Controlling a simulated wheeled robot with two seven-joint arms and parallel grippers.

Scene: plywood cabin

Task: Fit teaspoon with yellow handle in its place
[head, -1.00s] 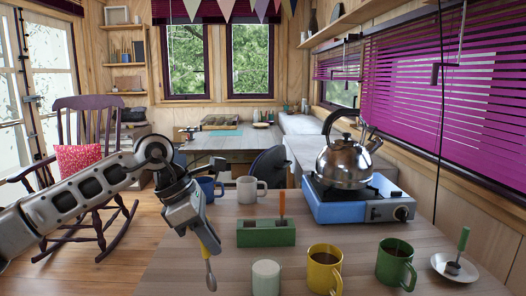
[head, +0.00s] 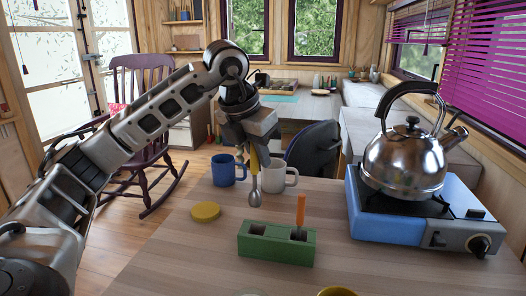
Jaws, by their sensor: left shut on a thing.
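The teaspoon with the yellow handle (head: 254,190) hangs upright, metal bowl down, in the head view. My left gripper (head: 251,150) is shut on its yellow handle. The bowl shows just above the back left of a green block (head: 275,252) on the table, apart from it. The block has an open, empty slot (head: 258,229) on the left. A piece with an orange handle (head: 300,213) stands in its right slot. My right gripper is not in view.
A blue mug (head: 223,170) and a pale mug (head: 281,177) stand behind the spoon. A yellow disc (head: 206,211) lies left of the block. A kettle (head: 404,160) stands on a blue stove (head: 380,225) at right. A yellow rim (head: 337,292) shows at the front edge.

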